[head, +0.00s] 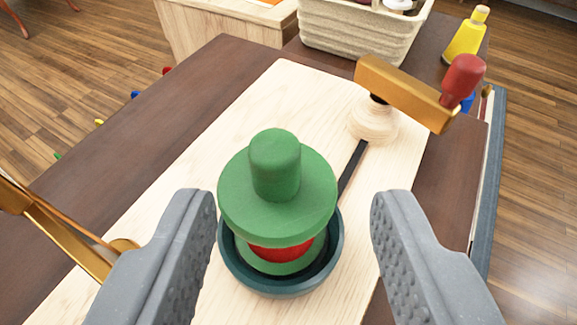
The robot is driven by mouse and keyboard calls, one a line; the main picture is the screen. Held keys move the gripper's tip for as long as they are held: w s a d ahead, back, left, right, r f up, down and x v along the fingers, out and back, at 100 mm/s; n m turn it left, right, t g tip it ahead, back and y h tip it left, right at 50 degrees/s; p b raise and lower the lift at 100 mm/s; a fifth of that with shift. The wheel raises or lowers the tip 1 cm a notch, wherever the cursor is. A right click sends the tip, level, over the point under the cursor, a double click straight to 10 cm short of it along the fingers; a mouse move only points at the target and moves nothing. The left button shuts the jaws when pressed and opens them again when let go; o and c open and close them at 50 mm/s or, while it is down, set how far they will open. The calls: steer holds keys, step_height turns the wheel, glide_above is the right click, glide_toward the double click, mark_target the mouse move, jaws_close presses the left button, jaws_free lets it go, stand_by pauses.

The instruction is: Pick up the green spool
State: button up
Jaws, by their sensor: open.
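The green spool (277,190) stands upright in the middle of the head view, with a knob on top, a wide disc below it and a red band lower down. Its lower part is inside a dark teal round dish (334,252) on a pale wooden board (297,92). My gripper (295,215) is open, with one grey finger to the left of the spool and one to the right. Neither finger appears to touch it. The spool's underside is hidden.
A golden bar with a red knob (464,75) sits on a pale wooden post (374,120) behind right. A beige basket (360,35) and a yellow bottle (466,38) stand at the back. A brass piece (65,235) is at left. The board between is mostly clear.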

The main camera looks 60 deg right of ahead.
mark_target(276, 135)
steer(key=x, duration=0.3)
steer(key=shift+f, duration=0.15)
steer(key=shift+w+a+b+x, duration=0.15)
steer(key=shift+b+x, duration=0.2)
steer(key=shift+x, duration=1)
steer(key=shift+w+a+b+x, duration=0.1)
steer(key=shift+w+b+x, duration=0.15)
steer(key=shift+x, duration=1.1)
steer(key=shift+s, duration=0.1)
jaws_close()
